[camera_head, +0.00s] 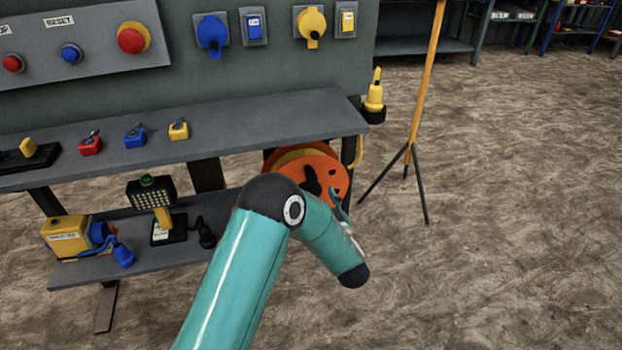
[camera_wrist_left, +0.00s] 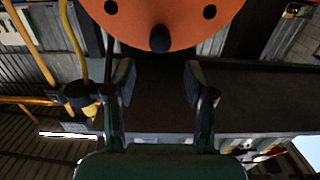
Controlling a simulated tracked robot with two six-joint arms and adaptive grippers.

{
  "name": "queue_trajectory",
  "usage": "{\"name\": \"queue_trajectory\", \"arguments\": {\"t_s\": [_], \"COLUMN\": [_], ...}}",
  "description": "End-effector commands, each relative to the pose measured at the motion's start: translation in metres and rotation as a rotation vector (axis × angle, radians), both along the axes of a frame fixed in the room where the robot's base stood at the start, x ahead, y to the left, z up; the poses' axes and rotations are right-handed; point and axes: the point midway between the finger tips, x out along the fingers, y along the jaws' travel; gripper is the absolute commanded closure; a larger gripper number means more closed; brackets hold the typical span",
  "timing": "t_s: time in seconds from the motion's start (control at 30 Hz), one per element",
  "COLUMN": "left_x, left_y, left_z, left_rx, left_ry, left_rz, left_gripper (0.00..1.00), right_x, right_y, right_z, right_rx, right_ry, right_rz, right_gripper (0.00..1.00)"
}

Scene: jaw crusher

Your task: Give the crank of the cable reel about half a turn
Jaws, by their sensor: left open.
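The cable reel (camera_head: 335,172) is an orange disc below the right end of the bench, partly hidden by my left arm. In the left wrist view the orange disc (camera_wrist_left: 190,15) fills the top, with dark round holes. A black knob (camera_wrist_left: 160,38), seemingly the crank's handle, stands out from its lower edge. My left gripper (camera_wrist_left: 158,78) is open and empty, its two fingers apart. The knob lies beyond the fingertips, roughly centred between them, and looks untouched. In the head view the gripper is mostly hidden behind my arm. My right gripper is not in view.
The grey bench (camera_head: 260,115) is above and left of the reel, with small padlock-like items on it. A lower shelf (camera_head: 80,268) holds a yellow box (camera_head: 65,238) and a lamp. A yellow tripod pole (camera_head: 425,80) stands to the right. The floor on the right is clear.

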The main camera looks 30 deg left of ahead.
Motion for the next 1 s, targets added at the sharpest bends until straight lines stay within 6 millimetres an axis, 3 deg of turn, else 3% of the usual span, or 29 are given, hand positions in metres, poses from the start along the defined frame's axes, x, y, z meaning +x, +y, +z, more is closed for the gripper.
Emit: {"name": "queue_trajectory", "arguments": {"t_s": [0.2, 0.43, 0.9, 1.0], "left_x": [0.031, 0.054, 0.062, 0.062], "left_y": [0.038, 0.064, 0.074, 0.074], "left_z": [-0.002, -0.002, 0.0, 0.0], "left_rx": [0.001, 0.0, 0.0, 0.0], "left_ry": [-0.003, -0.001, 0.001, 0.001], "left_rz": [0.003, 0.001, -0.001, 0.0], "left_gripper": [0.46, 0.46, 0.46, 0.62], "right_x": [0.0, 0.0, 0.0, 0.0], "right_y": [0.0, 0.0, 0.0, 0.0], "right_z": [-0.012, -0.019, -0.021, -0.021], "right_rx": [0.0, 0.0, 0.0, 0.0], "right_ry": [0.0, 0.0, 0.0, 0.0], "right_rz": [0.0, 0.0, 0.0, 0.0], "right_gripper": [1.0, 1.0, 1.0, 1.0]}}
